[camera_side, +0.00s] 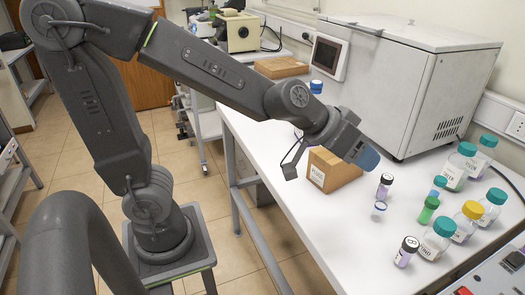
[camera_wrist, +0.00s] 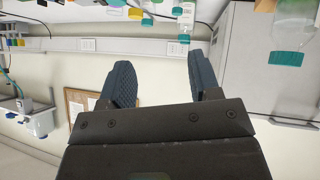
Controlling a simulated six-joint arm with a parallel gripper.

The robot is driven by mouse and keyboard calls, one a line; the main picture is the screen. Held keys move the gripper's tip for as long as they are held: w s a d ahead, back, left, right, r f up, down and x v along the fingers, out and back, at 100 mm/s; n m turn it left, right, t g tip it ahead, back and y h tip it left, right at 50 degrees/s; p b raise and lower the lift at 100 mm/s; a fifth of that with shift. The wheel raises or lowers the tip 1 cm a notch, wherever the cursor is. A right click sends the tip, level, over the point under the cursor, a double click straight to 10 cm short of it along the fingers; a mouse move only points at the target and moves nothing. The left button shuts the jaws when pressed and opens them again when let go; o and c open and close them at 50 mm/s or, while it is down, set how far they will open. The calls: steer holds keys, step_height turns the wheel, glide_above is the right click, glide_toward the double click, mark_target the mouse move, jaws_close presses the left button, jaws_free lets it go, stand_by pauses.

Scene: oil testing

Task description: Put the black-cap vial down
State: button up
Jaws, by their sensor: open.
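In the side view, a black-cap vial (camera_side: 385,186) with a white label and purple contents stands upright on the white bench, just below and right of my gripper (camera_side: 365,158). I cannot tell which one the task means. My gripper is tilted and above the bench. In the wrist view my gripper (camera_wrist: 160,65) shows two blue ridged fingers spread wide with nothing between them. Neither black-cap vial can be made out clearly in the wrist view.
A small clear vial (camera_side: 379,211) and a green vial (camera_side: 428,209) stand close by. Bottles with teal caps (camera_side: 437,238) and one yellow-capped bottle (camera_side: 466,221) crowd the right. A cardboard box (camera_side: 335,170) sits left of my gripper; a large grey-white appliance (camera_side: 405,80) stands behind.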

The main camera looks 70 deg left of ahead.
steer(key=s+a+g+y, duration=0.1)
steer(key=s+a, duration=0.3)
steer(key=s, duration=0.4)
steer(key=s+a+g+y, duration=0.2)
steer(key=s+a+g, duration=0.1)
steer(key=s, duration=0.5)
steer(key=shift+s+a+f, duration=0.2)
steer(key=shift+s+a, duration=0.05)
steer(key=shift+a, duration=0.15)
